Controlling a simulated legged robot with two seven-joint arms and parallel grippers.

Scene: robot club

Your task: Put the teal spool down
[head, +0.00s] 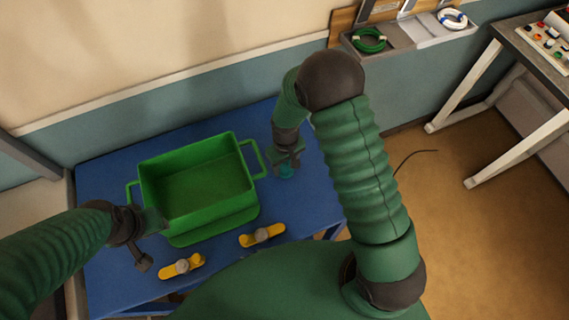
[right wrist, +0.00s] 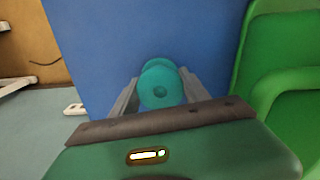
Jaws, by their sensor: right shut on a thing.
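The teal spool (head: 286,173) is between the fingers of my right gripper (head: 286,160), over the right part of the blue table, to the right of the green crate. In the right wrist view the spool (right wrist: 160,87) sits between the two grey fingers, with blue tabletop around it. My right gripper is shut on it. I cannot tell whether the spool touches the table. My left gripper (head: 148,240) is at the left side of the crate, near its lower left corner; its finger opening is not clear.
The empty green crate (head: 195,146) stands on the blue table (head: 106,180); its right handle is close to my right gripper. Two yellow parts with grey knobs, left (head: 182,267) and right (head: 262,235), lie in front. The table's right part is bare.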

